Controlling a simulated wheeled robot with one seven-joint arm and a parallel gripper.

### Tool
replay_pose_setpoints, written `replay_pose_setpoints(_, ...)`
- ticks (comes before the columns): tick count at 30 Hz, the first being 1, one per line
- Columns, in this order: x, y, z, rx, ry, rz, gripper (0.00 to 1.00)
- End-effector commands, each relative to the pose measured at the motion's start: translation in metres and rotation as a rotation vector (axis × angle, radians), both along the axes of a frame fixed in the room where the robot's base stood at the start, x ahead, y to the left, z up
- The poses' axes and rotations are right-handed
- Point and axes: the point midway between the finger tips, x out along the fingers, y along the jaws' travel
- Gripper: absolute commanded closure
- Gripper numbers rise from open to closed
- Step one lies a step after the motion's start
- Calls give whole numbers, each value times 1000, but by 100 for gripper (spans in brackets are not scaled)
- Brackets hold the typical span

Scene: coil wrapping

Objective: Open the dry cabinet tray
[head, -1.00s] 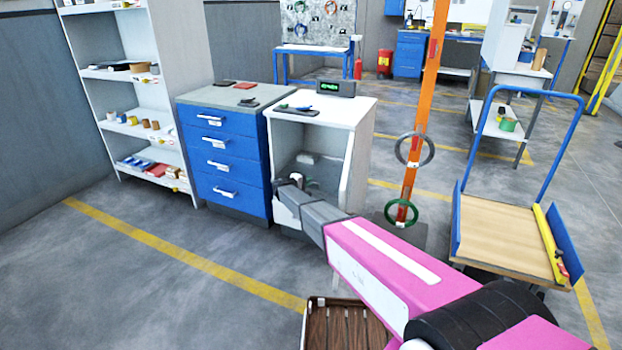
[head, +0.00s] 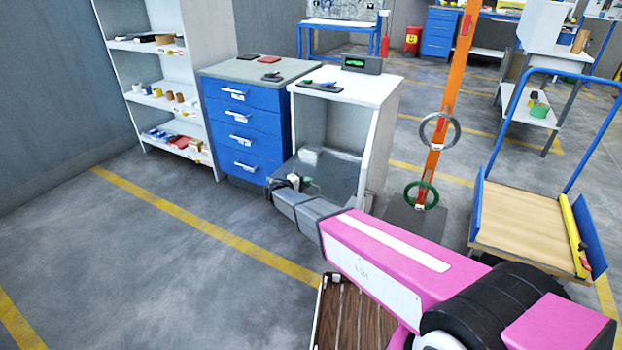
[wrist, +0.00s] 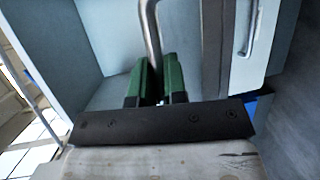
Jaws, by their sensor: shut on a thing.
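The white dry cabinet (head: 380,86) stands right of a blue drawer cabinet. Its grey, see-through tray (head: 338,174) sticks out from the lower front, with small items on it. My gripper is at the tray's front edge in the head view, mostly hidden by my grey wrist. In the wrist view my gripper (wrist: 157,84) has its green finger pads shut on a bent metal handle (wrist: 151,32). The handle's lower part is hidden between the pads.
The blue drawer cabinet (head: 243,128) is close on the left. An orange post (head: 446,100) with rings stands to the right, beside a wooden-decked trolley (head: 520,225). The floor (head: 130,250) in front and left is clear.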

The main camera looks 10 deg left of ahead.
Motion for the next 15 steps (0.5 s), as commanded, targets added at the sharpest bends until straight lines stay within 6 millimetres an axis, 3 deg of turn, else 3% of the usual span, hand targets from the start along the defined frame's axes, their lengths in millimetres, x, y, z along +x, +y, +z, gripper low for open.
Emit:
replay_pose_setpoints(6, -10, 4, 0, 0, 0, 0, 100)
replay_pose_setpoints(15, -10, 4, 0, 0, 0, 0, 100)
